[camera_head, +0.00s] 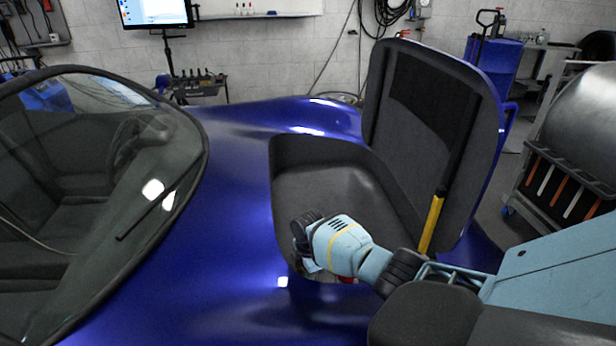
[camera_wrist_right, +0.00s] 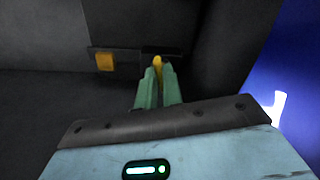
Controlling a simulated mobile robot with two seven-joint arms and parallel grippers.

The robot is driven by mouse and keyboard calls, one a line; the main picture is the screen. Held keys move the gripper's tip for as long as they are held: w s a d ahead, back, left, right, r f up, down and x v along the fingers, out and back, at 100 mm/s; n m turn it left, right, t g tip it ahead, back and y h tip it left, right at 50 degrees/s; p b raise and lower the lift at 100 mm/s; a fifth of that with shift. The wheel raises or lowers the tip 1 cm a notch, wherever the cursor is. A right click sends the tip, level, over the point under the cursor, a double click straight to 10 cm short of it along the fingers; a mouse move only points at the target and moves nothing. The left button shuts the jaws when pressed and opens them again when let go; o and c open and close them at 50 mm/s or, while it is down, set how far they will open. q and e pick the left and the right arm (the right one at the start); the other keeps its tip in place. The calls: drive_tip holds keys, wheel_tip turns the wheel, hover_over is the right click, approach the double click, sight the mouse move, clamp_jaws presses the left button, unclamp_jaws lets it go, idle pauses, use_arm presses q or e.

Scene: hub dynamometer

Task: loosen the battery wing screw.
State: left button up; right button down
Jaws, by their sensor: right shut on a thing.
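In the right wrist view, the two green fingers of my right gripper (camera_wrist_right: 158,90) are shut on a small yellow piece, which looks like the wing screw (camera_wrist_right: 158,64). It sits at a dark block at the end of a dark bar. In the head view, my right gripper's body (camera_head: 318,240) reaches down into the open compartment (camera_head: 325,195) of the blue car. Its fingertips and the screw are hidden there. The battery itself cannot be made out. My left gripper is in neither view.
The raised lid (camera_head: 430,130) stands open right of the compartment, with a yellow strut (camera_head: 432,222) close to my right arm. A yellow square (camera_wrist_right: 105,62) sits left of the fingers. The car's windscreen (camera_head: 150,150) is at left. A tool cart (camera_head: 560,190) stands at right.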

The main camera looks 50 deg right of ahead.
drive_tip(key=n+b, duration=0.1)
drive_tip(key=n, duration=0.2)
drive_tip(key=shift+f+n, duration=0.1)
drive_tip(key=shift+n, duration=0.3)
drive_tip(key=n+b, duration=0.1)
drive_tip(key=n, duration=0.2)
drive_tip(key=shift+w+n, duration=0.1)
drive_tip(key=shift+n, duration=0.2)
drive_tip(key=n+b, duration=0.1)
drive_tip(key=n, duration=0.3)
drive_tip(key=shift+w+n+b, duration=0.1)
drive_tip(key=shift+n+b, duration=0.4)
drive_tip(key=shift+n, duration=1)
drive_tip(key=shift+a, duration=0.1)
drive_tip(key=c, duration=1.5)
unclamp_jaws()
drive_tip(key=shift+c, duration=0.2)
